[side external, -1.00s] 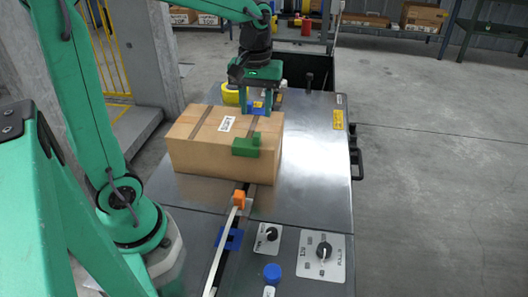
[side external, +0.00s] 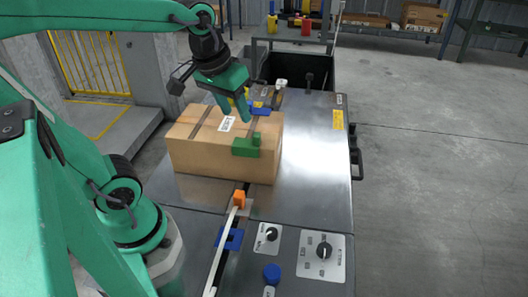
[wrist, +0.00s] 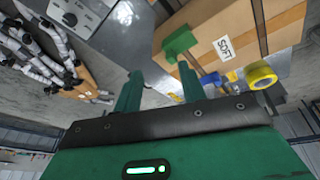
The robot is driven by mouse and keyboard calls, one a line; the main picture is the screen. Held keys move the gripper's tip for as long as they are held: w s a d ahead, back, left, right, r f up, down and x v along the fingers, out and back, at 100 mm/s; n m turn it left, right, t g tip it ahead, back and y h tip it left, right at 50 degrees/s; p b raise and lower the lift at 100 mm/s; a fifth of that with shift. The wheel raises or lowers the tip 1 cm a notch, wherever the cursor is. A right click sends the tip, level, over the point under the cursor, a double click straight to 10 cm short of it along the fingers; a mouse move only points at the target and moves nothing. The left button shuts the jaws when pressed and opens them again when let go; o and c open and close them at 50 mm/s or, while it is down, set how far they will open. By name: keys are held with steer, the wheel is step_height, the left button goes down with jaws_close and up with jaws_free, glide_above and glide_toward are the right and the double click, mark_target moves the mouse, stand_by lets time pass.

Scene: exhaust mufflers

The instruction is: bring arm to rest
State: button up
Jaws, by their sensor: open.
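My gripper (side external: 235,113) is tilted above the back of the cardboard box in the side view, with its green fingers apart and nothing between them. In the wrist view its two fingers (wrist: 158,85) stand apart and empty. The closed, taped cardboard box (side external: 215,160) sits on the metal bench, and it also shows in the wrist view (wrist: 275,18). I cannot tell whether the fingertips touch the box.
The metal bench (side external: 310,150) is bare right of the box. A yellow roll (wrist: 260,75) lies near the box. Several silver mufflers (wrist: 35,50) show at left in the wrist view.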

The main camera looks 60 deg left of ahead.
steer(key=shift+s+d+f+m+t, duration=0.1)
steer(key=shift+s+d+m+t, duration=0.2)
steer(key=shift+s+m, duration=0.35)
steer(key=shift+s+d+m+t, duration=0.1)
steer(key=shift+s+m+t, duration=0.4)
steer(key=shift+s, duration=0.25)
steer(key=shift+s+d+f+m+t, duration=0.1)
steer(key=shift+s+d+m+t, duration=0.15)
steer(key=shift+s+m, duration=0.4)
